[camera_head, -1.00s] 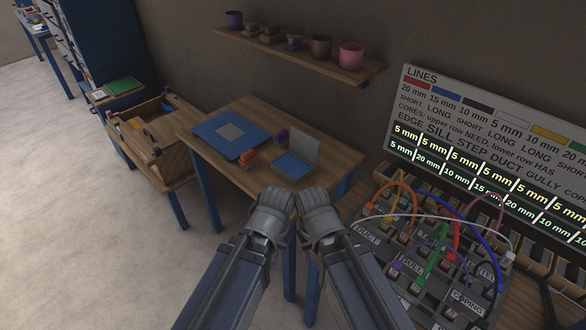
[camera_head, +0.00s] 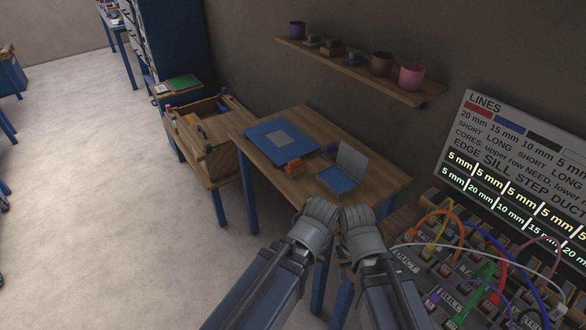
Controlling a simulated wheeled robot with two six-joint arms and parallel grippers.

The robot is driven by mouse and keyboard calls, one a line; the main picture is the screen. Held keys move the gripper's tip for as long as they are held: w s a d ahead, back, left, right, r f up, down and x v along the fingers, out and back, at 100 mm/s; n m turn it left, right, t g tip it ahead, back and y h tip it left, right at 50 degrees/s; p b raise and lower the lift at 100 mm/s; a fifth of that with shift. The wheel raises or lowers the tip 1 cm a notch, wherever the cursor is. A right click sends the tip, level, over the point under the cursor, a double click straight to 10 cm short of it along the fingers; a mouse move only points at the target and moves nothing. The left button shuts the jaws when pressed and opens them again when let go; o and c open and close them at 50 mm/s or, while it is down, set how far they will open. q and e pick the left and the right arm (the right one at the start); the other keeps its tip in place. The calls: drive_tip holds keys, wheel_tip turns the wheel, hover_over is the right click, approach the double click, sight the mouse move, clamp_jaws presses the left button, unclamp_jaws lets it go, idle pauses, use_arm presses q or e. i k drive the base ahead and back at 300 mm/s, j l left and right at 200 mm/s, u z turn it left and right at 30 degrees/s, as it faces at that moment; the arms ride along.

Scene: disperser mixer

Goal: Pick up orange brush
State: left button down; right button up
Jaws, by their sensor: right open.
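The orange brush (camera_head: 294,167) lies on the wooden table, between the blue mat (camera_head: 262,135) and a grey open case with a blue inside (camera_head: 338,180). My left gripper (camera_head: 319,210) and my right gripper (camera_head: 357,216) are side by side in front of the table's near edge, apart from the brush. The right gripper is open. The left gripper's fingers are hidden, so its state cannot be told.
The wooden table (camera_head: 385,183) has bare room at its right side. A wooden crate (camera_head: 222,160) stands left of it. A shelf (camera_head: 345,68) with cups hangs above. A panel with coloured cables (camera_head: 455,270) is at the lower right, below a lettered board (camera_head: 505,130).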

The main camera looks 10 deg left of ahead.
sight(294, 167)
drive_tip(key=i+j+z, duration=0.15)
drive_tip(key=j, duration=0.15)
drive_tip(key=i+j+z, duration=0.15)
drive_tip(key=j, duration=0.15)
drive_tip(key=i+j+z, duration=0.15)
drive_tip(key=j, duration=0.15)
drive_tip(key=i+j+z, duration=0.15)
drive_tip(key=j, duration=0.2)
drive_tip(key=j+z, duration=0.15)
drive_tip(key=j, duration=0.2)
